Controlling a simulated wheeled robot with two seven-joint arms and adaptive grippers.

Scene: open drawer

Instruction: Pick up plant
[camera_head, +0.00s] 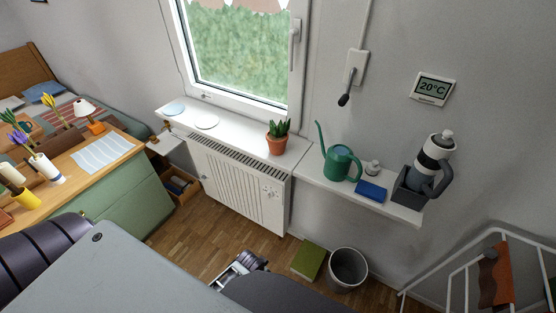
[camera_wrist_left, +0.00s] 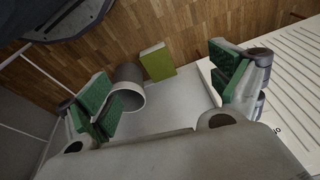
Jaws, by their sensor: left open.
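The plant (camera_head: 278,136) is a green spiky plant in a terracotta pot. It stands upright on the white windowsill (camera_head: 235,131), near its right end, in the head view. It does not show in the left wrist view. My left gripper (camera_head: 238,271) is low in the head view, below the sill and in front of the radiator, well apart from the plant. In the left wrist view the same gripper (camera_wrist_left: 163,88) has its green-padded fingers wide apart with nothing between them. My right gripper is not in view.
A radiator (camera_head: 236,182) is under the sill. A green watering can (camera_head: 341,163), blue box (camera_head: 370,191) and flask (camera_head: 434,160) stand on the right shelf. A bin (camera_head: 347,270) and green book (camera_head: 308,260) are on the floor.

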